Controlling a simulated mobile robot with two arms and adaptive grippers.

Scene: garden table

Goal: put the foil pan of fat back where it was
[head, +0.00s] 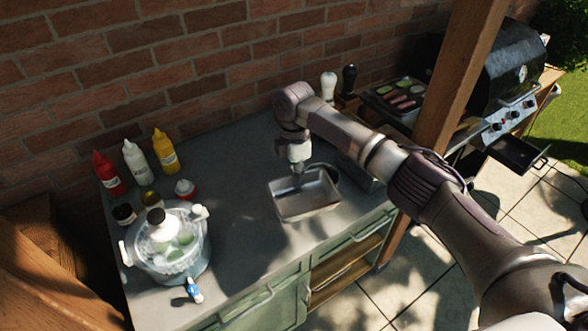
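The foil pan (304,211), a shallow silvery rectangular tray, is at the front right part of the grey counter. I cannot tell whether there is fat in it. My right gripper (298,178) points down at the pan's back rim, with its fingertips at or just above that edge. The fingers are small and dark here, so I cannot tell whether they grip the rim. My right arm reaches in from the lower right and hides part of the counter behind the pan. My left gripper is not in view.
A clear-lidded pot (170,245) stands front left on the counter (240,215), near red (108,173), white (137,162) and yellow (165,153) bottles. A grill (490,70) stands right, past a wooden post (455,75). A food tray (398,98) lies behind my arm. Mid-counter is clear.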

